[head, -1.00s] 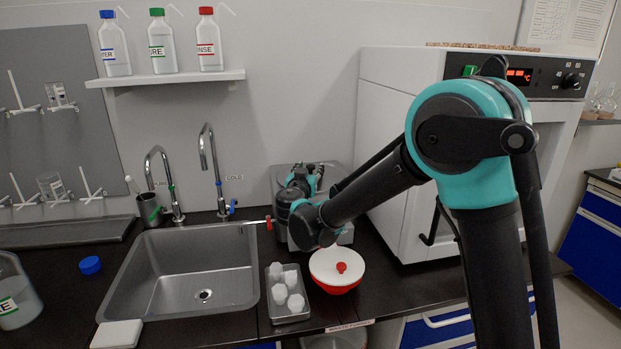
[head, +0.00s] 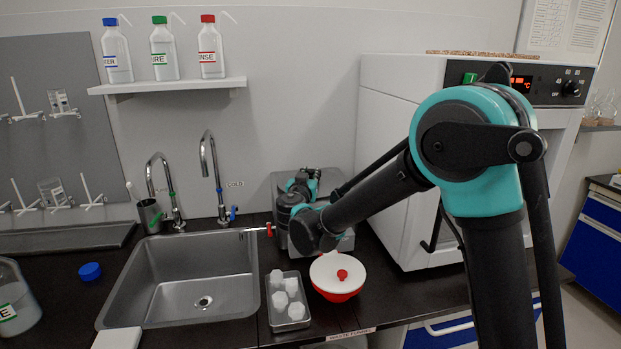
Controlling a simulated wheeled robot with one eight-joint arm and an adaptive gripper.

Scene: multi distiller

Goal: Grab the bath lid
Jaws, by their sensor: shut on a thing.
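My arm reaches down from the right to the grey metal bath on the worktop behind the red bowl. My gripper (head: 304,182) is at the bath's top, small and partly hidden by my own wrist. It is shut on the bath lid (head: 330,182), a flat grey panel at the bath's upper side. The fingertips and their contact with the lid cannot be made out. The bath's body (head: 346,241) shows only in part behind my wrist. Whether the lid is lifted clear is hard to tell.
The sink (head: 130,293) with taps lies left. A white oven (head: 390,100) stands close on the right.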

